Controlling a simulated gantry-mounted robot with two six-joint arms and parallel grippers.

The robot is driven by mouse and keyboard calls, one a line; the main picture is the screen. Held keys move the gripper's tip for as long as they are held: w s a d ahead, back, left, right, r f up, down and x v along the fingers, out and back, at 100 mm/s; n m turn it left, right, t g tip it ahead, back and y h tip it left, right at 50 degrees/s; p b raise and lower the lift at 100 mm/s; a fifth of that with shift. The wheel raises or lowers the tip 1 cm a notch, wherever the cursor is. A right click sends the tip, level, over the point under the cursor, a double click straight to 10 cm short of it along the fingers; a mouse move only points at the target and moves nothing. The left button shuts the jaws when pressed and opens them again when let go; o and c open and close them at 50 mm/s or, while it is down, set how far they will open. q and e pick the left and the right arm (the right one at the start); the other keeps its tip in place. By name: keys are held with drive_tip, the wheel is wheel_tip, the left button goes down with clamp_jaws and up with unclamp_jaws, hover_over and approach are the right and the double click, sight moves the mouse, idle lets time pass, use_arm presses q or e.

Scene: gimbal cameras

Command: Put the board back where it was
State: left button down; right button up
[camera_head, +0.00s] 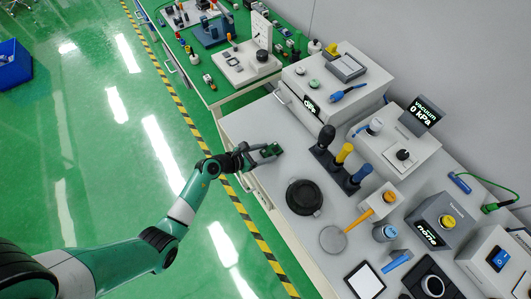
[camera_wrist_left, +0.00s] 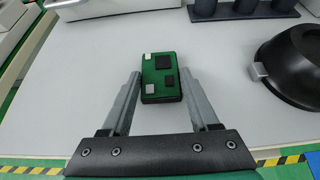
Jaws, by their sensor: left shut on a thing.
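The board (camera_head: 270,150) is a small green circuit board with black chips and pale silver blocks on it. It also shows in the left wrist view (camera_wrist_left: 152,88), between the fingertips of my left gripper (camera_wrist_left: 160,80). My left gripper (camera_head: 262,153) is shut on the board by its two long sides, over the near left part of the grey worktop (camera_head: 240,125). I cannot tell whether the board touches the worktop or is a little above it. My right gripper is not in view.
A round black lidded pot (camera_head: 303,197) stands right of the board. A rack with black, yellow and blue handles (camera_head: 341,164) and a white instrument box (camera_head: 330,85) stand behind. A green bench (camera_head: 203,70) adjoins at the back left. The worktop around the board is clear.

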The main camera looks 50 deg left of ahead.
use_arm(q)
drive_tip(key=shift+f, duration=0.15)
drive_tip(key=shift+c, duration=0.7)
unclamp_jaws()
drive_tip(key=shift+s+r, duration=0.2)
drive_tip(key=shift+r, duration=0.2)
drive_tip(key=p+v, duration=0.4)
drive_tip(key=v, duration=0.7)
drive_tip(key=shift+s+p, duration=0.3)
